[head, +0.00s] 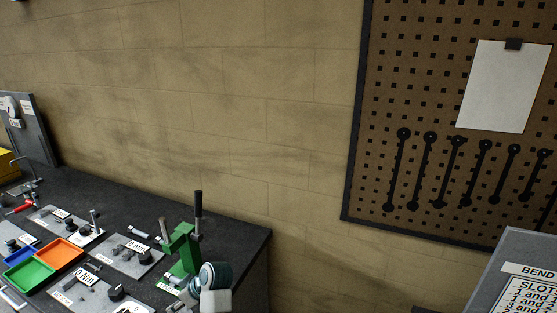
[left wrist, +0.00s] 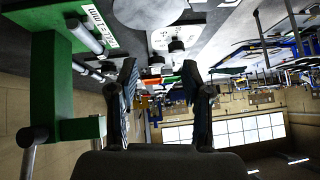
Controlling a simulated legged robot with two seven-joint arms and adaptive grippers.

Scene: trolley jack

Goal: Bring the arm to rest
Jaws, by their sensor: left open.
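My left gripper (left wrist: 162,85) shows in the left wrist view with its two dark fingers spread apart and nothing between them. The green jack (left wrist: 52,95) stands at the left of that view, beside the fingers and apart from them. In the head view the green jack (head: 184,252) stands near the right end of the dark bench, with a black-gripped lever pointing up. A white and teal part of my arm (head: 213,285) shows in front of the jack's lower right. My left gripper's fingers cannot be made out in the head view. My right gripper is in neither view.
The dark bench (head: 130,205) carries grey plates with fittings, an orange tray (head: 60,252), a green tray (head: 28,275) and a blue tray. A pegboard (head: 385,110) with wrenches hangs on the wall. A grey labelled panel (head: 520,270) stands at lower right.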

